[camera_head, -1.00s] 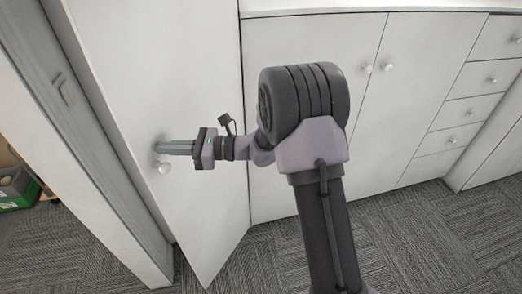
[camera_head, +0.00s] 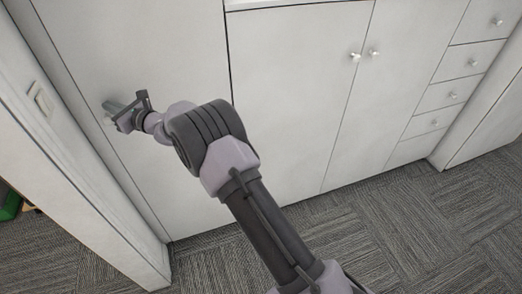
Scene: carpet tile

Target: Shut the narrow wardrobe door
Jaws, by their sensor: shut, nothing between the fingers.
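The narrow wardrobe door (camera_head: 165,60) is the tall white panel at the left of the cabinet row. It looks flush, or nearly so, with the cabinet fronts to its right. My gripper (camera_head: 108,110) is shut and empty, with its fingertips against or very close to the door near its left edge. The door's knob is largely hidden by the gripper, so I cannot make it out clearly.
A white wall end (camera_head: 75,170) with a switch plate stands at the left. White cupboard doors (camera_head: 290,90) with knobs and a stack of drawers (camera_head: 440,95) are to the right. Grey patterned carpet (camera_head: 400,235) is clear in front.

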